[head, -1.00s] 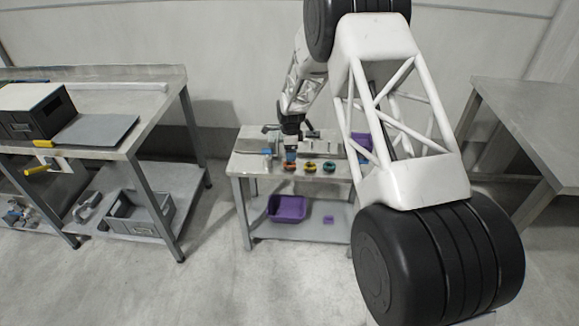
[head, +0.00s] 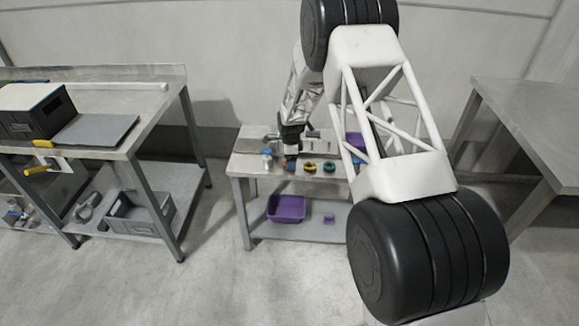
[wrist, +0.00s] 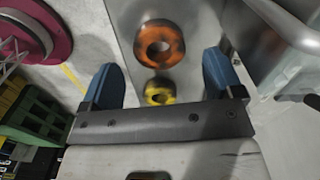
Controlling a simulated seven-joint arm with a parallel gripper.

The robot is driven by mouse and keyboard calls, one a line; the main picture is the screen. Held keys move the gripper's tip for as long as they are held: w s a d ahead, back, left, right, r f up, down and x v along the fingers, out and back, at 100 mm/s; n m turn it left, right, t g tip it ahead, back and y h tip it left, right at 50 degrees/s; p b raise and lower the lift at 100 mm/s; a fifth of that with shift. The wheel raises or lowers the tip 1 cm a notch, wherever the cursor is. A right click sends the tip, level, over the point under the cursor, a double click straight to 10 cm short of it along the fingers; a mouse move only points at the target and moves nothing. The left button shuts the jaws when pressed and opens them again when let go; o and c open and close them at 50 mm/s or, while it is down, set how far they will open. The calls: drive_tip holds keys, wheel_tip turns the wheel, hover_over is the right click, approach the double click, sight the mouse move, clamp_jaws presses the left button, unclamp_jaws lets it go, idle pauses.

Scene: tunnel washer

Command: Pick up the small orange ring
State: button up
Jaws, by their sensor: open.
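The small orange ring (wrist: 160,44) shows whole in the wrist view, lying flat on the grey metal table top. Its centre is between the lines of my two blue fingers and a little beyond their tips. My gripper (wrist: 161,64) is open and empty, with one finger on each side. In the head view my gripper (head: 291,164) hangs low over the front left part of the small table (head: 240,166), and it mostly hides the orange ring there.
A yellow ring (head: 310,167) and a green ring (head: 329,166) lie in a row to the right. The yellow ring (wrist: 158,93) also shows in the wrist view, nearer my palm. A purple bin (head: 287,208) sits on the lower shelf. Grey metal parts stand at the wrist view's right.

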drive_tip(key=shift+f, duration=1.35)
drive_tip(key=c, duration=1)
drive_tip(key=shift+r, duration=0.15)
drive_tip(key=shift+r, duration=0.75)
wheel_tip(320, 180, up, 2)
drive_tip(key=shift+r, duration=0.1)
drive_tip(key=s+d+r, duration=0.1)
drive_tip(key=s+d, duration=0.3)
drive_tip(key=s, duration=1.1)
drive_tip(key=shift+s+d, duration=0.15)
drive_tip(key=shift+d, duration=0.05)
